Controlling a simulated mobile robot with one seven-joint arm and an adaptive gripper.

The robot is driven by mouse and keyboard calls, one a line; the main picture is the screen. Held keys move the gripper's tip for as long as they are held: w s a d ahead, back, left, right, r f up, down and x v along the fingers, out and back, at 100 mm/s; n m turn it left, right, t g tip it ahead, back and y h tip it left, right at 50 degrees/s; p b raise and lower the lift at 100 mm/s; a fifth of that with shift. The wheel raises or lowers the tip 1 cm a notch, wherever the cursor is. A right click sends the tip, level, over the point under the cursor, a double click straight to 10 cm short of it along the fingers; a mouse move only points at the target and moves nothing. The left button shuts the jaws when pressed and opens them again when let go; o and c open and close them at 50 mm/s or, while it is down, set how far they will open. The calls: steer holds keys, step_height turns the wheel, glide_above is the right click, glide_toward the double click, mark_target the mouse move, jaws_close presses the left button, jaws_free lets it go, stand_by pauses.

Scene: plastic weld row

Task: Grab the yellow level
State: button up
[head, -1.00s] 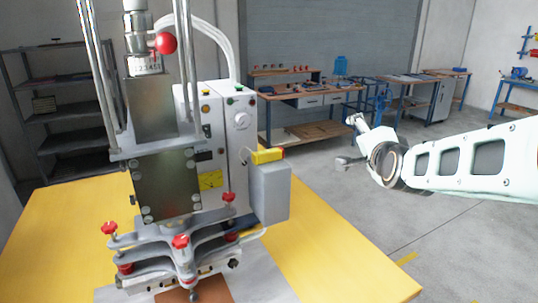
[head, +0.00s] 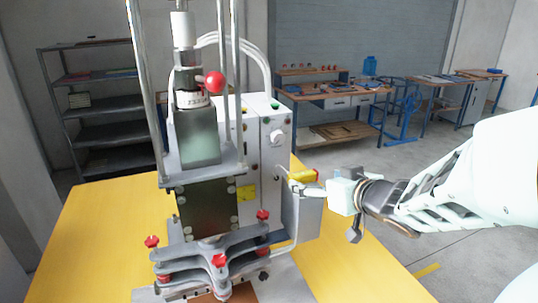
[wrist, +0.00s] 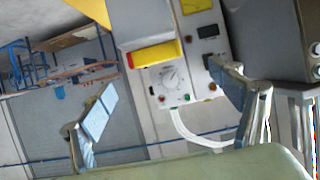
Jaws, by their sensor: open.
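The yellow level (head: 303,176) lies on top of the grey box on the right side of the welding machine. My gripper (head: 325,198) is just right of it in the head view and partly overlaps the level's right end. In the wrist view, the level (wrist: 153,55) shows as a yellow bar ahead, between the two spread fingers. My gripper (wrist: 165,80) is open and empty there, and I see no contact with the level.
The grey box (head: 309,218) is fixed beside the machine's white control cabinet (head: 270,135), which has knobs and buttons. The machine (head: 207,205) stands on a yellow table (head: 85,235). Workbenches (head: 335,98) and a dark shelf (head: 105,110) stand behind. Floor to the right is clear.

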mark_target(302, 172)
steer(key=x, duration=0.4)
steer(key=shift+f+b, duration=0.1)
steer(key=shift+b, duration=0.2)
steer(key=shift+w+d+r+x, duration=0.1)
steer(key=shift+x, duration=1)
steer(key=shift+w+d+r+x, duration=0.1)
steer(key=shift+x, duration=1)
steer(key=shift+d+r+x, duration=0.1)
steer(key=shift+x, duration=1)
steer(key=c, duration=1.4)
steer(key=shift+r+p, duration=0.1)
steer(key=shift+p, duration=0.2)
